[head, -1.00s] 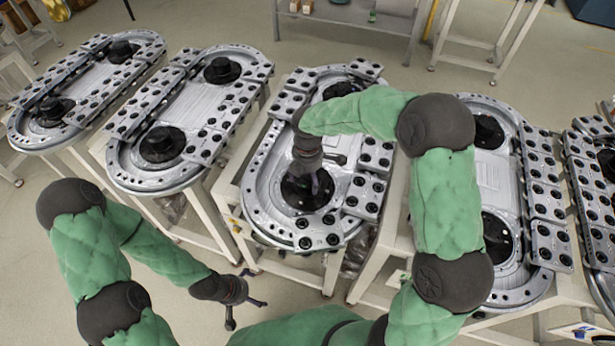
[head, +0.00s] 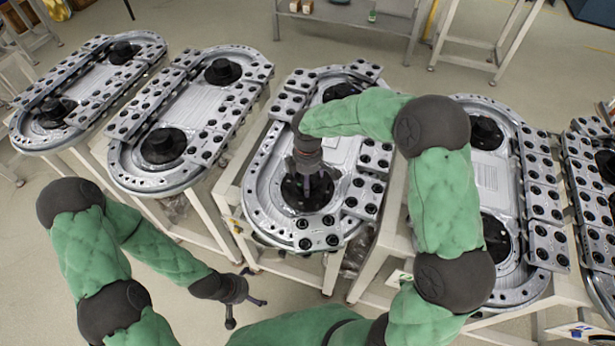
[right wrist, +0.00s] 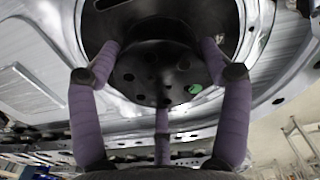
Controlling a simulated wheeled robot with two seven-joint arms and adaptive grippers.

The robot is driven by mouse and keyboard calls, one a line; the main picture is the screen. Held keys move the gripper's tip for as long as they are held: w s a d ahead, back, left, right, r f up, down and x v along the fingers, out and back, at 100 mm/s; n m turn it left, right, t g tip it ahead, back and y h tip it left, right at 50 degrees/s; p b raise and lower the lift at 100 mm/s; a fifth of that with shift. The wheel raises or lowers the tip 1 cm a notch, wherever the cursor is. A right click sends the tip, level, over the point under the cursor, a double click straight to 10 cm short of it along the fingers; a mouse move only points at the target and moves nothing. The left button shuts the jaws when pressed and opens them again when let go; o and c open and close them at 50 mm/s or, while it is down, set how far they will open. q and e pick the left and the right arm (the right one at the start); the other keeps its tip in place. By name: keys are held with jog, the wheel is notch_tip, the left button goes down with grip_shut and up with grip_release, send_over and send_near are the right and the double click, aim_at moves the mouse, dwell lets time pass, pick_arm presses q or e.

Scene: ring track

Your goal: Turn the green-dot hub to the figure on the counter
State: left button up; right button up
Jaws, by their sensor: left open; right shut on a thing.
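The green-dot hub (right wrist: 150,68) is a black round hub with holes, and its green dot (right wrist: 194,89) shows at its lower right in the right wrist view. In the head view the hub (head: 305,192) sits at the near end of the middle oval track (head: 258,190). My right gripper (head: 308,176) is above it, with purple fingers shut around the hub; they also show in the right wrist view (right wrist: 160,75). My left gripper (head: 246,299) is open and empty, low in front of the tracks. I cannot make out a counter or its figure.
Similar oval tracks stand on both sides, one on the left (head: 120,165) and one on the right (head: 530,290). The middle track's far hub (head: 340,92) is partly behind my right arm. Open floor (head: 60,165) lies at the left.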

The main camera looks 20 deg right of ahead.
jog(key=m, duration=0.6)
jog(key=shift+f, duration=0.1)
jog(key=m, duration=0.5)
jog(key=shift+s+m, duration=0.1)
jog(key=shift+m, duration=0.3)
jog(key=o, duration=1.1)
jog(key=shift+r, duration=0.55)
notch_tip(320, 180, up, 11)
